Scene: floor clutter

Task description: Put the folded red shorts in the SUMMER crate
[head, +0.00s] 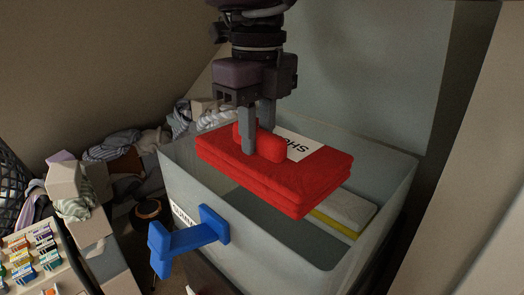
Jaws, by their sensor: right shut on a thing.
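The folded red shorts (310,187) show in the head view as a flat red bundle with a white label reading in part "SHO". My right gripper (260,148) comes down from the top and is shut on a raised red part on top of the bundle. It holds the shorts above the opening of the pale grey crate (188,192). A partly hidden white label is on the crate's front, its word only partly readable. Inside the crate lie a pale folded item (347,207) and a yellow one under it. My left gripper is not in view.
A blue handle-like piece (190,240) sticks out at the crate's front. Heaped clothes and boxes (125,160) lie to the left and behind. A tray of small coloured items (35,255) stands at lower left. A pale upright panel (470,180) is close on the right.

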